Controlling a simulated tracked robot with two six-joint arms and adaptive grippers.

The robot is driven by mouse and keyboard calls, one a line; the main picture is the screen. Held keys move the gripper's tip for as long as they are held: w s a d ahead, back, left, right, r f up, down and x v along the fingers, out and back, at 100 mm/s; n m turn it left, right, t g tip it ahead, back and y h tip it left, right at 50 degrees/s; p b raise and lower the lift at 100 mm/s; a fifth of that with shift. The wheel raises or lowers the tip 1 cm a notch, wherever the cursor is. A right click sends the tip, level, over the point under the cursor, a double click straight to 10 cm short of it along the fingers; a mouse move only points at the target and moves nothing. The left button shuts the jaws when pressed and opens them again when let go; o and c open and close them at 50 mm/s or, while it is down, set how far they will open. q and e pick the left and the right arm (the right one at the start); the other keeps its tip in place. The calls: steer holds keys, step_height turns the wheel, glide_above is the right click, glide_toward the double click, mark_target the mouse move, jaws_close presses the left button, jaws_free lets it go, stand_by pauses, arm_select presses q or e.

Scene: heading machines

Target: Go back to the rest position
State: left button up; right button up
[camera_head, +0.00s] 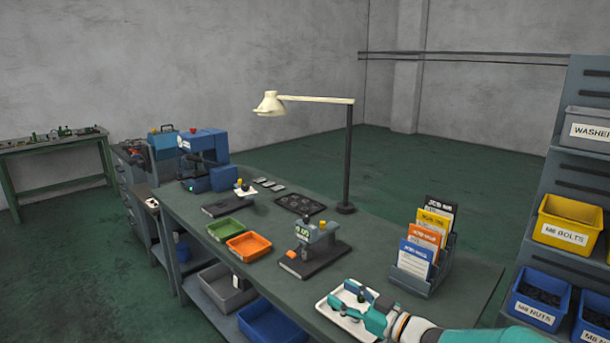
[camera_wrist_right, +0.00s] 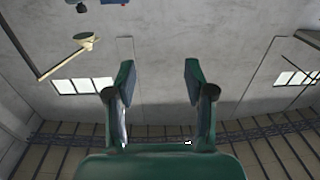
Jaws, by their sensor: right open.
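My right gripper (camera_head: 351,302) reaches in from the lower right of the head view, above a white tray (camera_head: 338,314) near the front of the bench. In the right wrist view its two green fingers (camera_wrist_right: 159,82) are spread apart with nothing between them. That view faces the wall and ceiling, with the lamp at upper left. My left gripper is in neither view.
The bench (camera_head: 372,236) carries a desk lamp (camera_head: 348,160), a card rack (camera_head: 417,277), a small gauge device (camera_head: 316,245), green (camera_head: 224,229) and orange (camera_head: 249,246) trays and a blue machine (camera_head: 206,160). A bin shelf (camera_head: 545,210) stands right. Open floor lies left.

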steer(key=s+d+f+m+g+h, duration=0.1)
steer(key=s+f+m+h, duration=0.4)
steer(key=f, duration=0.6)
steer(key=s+f+m+g+h, duration=0.1)
steer(key=s+f+m, duration=0.3)
steer(key=s+f, duration=0.5)
steer(key=s+d+f+m+g+h, duration=0.1)
steer(key=s+f+g, duration=0.3)
steer(key=s, duration=0.8)
steer(key=s+d+f+m+g+h, duration=0.1)
steer(key=s+f+m+g+h, duration=0.1)
steer(key=s+f+g, duration=0.3)
steer(key=s+f, duration=0.4)
steer(key=s, duration=0.3)
steer(key=shift+s+d+f, duration=0.15)
steer(key=shift+s+f, duration=0.05)
steer(key=shift+s, duration=0.15)
